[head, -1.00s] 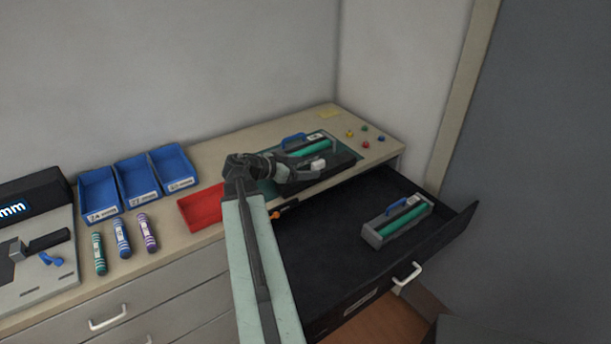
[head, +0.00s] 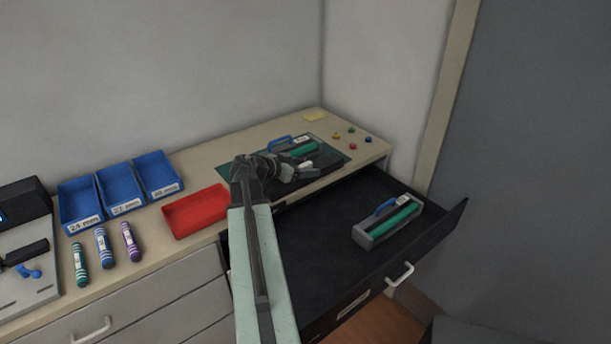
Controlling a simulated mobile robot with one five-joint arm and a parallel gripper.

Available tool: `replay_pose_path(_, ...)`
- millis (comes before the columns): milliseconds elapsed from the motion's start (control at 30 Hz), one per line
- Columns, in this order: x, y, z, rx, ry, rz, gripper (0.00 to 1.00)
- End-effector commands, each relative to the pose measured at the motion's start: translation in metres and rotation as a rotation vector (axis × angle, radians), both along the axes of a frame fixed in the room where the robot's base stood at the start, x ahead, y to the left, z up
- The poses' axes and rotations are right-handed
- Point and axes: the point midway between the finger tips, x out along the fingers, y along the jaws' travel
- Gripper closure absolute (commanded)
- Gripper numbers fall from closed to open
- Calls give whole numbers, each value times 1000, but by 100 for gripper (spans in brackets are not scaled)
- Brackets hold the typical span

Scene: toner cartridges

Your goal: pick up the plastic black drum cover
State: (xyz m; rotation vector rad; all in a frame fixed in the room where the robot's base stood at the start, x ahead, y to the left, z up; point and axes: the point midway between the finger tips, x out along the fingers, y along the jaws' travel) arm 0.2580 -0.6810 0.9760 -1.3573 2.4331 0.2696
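A black piece (head: 328,160), which looks like the drum cover, is on the green mat (head: 222,178) in front of a toner cartridge with a green drum and blue handle (head: 297,147). My gripper (head: 306,170) is at the near left side of the black piece and hides part of it. The fingers are dark and small here, so I cannot tell whether they touch or grip it. A second cartridge (head: 388,222) with a green drum and blue handle lies in the open black drawer.
A red tray (head: 195,210) lies left of my arm. Several blue bins (head: 120,188) and three striped tubes (head: 103,247) are farther left. Several coloured pins (head: 352,146) and a yellow pad (head: 314,116) sit at the right. The open drawer (head: 310,255) juts out below the counter.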

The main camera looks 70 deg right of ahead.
Motion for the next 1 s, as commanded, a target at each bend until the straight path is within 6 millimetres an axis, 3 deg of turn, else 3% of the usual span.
replay_pose_path(33, 0, 0, 0, 0, 0, 0, 51)
replay_pose_path(167, 0, 0, 0, 0, 0, 0, 88)
replay_pose_path(200, 0, 0, 0, 0, 0, 0, 91)
replay_pose_path(433, 1, 0, 2, 0, 0, 1, 91)
replay_pose_path(567, 1, 1, 14, 0, 0, 1, 91)
replay_pose_path(1000, 2, 1, 98, 0, 0, 2, 91)
